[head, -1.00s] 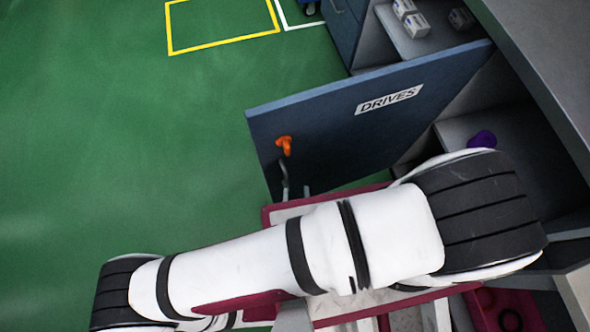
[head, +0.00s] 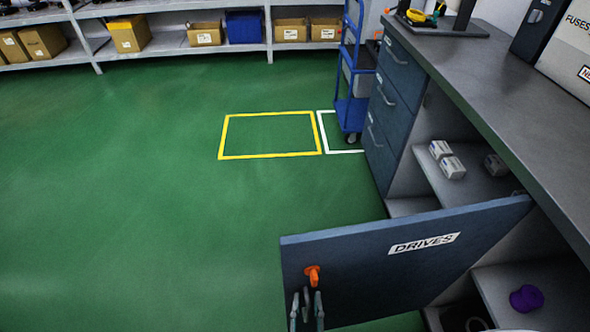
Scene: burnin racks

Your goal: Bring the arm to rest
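The arm's links are out of view in the head view. Slim grey prongs (head: 306,309) show at the bottom edge, in front of the open door's free end and below its orange knob (head: 313,275). Some may be the fingertips of my gripper and some the door's handle; I cannot tell them apart, nor whether they touch. The blue-grey door (head: 400,262), labelled DRIVES, stands swung out from the cabinet under the counter.
A purple object (head: 526,298) sits on the lower shelf, and small white boxes (head: 447,160) on the shelf beyond. The grey counter (head: 480,75) runs along the right. A blue cart (head: 352,95) stands behind. Green floor (head: 150,220) at left is clear.

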